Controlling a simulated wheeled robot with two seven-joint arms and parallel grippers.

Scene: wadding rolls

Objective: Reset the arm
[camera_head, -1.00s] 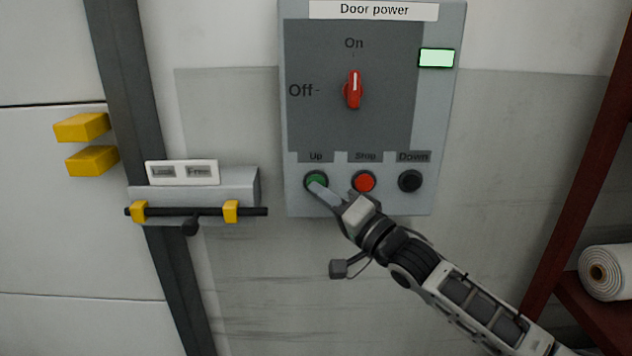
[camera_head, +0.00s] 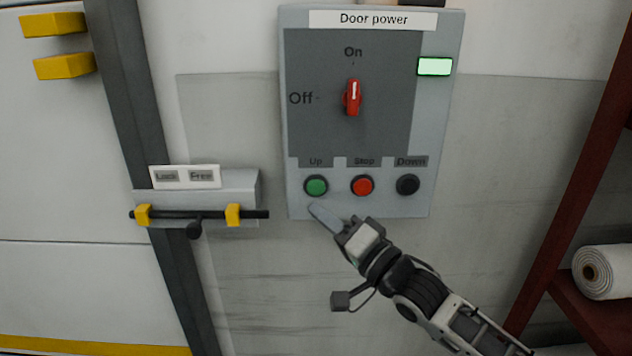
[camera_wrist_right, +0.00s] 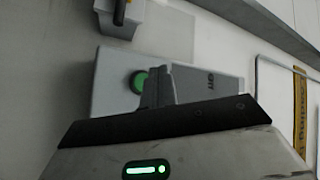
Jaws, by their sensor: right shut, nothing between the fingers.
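My right gripper (camera_head: 318,212) is shut and empty, with its fingertips just below the green Up button (camera_head: 316,185) and apart from it. In the right wrist view the shut fingers (camera_wrist_right: 158,85) show beside the green button (camera_wrist_right: 138,82). The grey Door power panel (camera_head: 440,120) is on the wall, with a red knob (camera_head: 353,97) pointing to On and a lit green lamp (camera_head: 435,66). The red Stop button (camera_head: 362,185) and black Down button (camera_head: 408,184) sit to the right of Up. My left gripper is not in view.
A door latch (camera_head: 200,214) with a black bar is on the wall to the left. The white door (camera_head: 70,150) with yellow blocks (camera_head: 64,66) is at the far left. A red rack (camera_head: 570,200) holding a white roll (camera_head: 605,272) stands at the right.

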